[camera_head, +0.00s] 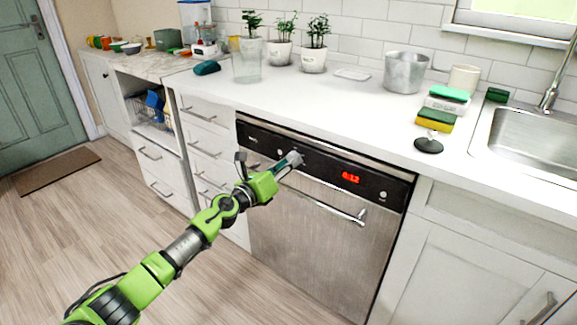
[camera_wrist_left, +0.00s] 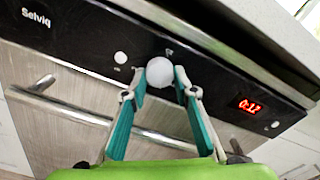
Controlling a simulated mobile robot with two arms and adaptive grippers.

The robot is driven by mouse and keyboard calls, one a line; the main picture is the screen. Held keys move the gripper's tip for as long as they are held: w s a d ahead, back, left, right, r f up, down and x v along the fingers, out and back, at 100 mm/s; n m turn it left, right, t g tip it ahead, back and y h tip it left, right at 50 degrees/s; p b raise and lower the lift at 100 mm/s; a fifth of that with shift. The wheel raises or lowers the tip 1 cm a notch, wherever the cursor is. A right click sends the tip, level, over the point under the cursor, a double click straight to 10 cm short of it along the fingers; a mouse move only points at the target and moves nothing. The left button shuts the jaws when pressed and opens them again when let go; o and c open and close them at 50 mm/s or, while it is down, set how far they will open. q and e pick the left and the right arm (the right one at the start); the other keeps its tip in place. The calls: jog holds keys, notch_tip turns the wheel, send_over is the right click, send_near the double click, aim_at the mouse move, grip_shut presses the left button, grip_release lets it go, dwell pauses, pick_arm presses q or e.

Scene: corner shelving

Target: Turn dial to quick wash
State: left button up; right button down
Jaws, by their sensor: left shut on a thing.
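The dishwasher (camera_head: 310,230) has a steel door and a black control panel (camera_head: 330,167) with a red display reading 0:12. In the left wrist view, the round whitish dial (camera_wrist_left: 159,70) sits on the panel (camera_wrist_left: 205,72) between the two teal fingertips. My left gripper (camera_head: 291,160) reaches the panel from the front. In the left wrist view, my left gripper (camera_wrist_left: 160,82) is shut on the dial, with a finger on each side. The gripper hides the dial in the head view. Any program marks around the dial are too small to read. My right gripper is not in view.
The door's bar handle (camera_head: 335,205) runs just below the panel. The white countertop (camera_head: 340,95) overhangs above it. A glass vase (camera_head: 246,62), potted plants (camera_head: 314,52), a metal pot (camera_head: 404,72) and sponges (camera_head: 436,120) stand on top. The floor (camera_head: 60,230) in front is clear.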

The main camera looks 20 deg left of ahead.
pick_arm(q)
jog(key=m+b, duration=0.1)
jog(key=m, duration=0.4)
jog(key=shift+f+m, duration=0.15)
jog(key=shift+m, duration=0.15)
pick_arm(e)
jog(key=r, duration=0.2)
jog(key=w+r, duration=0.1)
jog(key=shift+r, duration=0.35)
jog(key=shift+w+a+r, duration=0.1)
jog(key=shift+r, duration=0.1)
pick_arm(q)
jog(key=o, duration=1.1)
jog(key=shift+a, duration=0.1)
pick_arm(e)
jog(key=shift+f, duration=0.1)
pick_arm(q)
jog(key=shift+s+a+r+m, duration=0.2)
jog(key=shift+s+a+m, duration=0.1)
jog(key=shift+s, duration=0.25)
jog(key=v, duration=1)
jog(key=shift+s, duration=0.4)
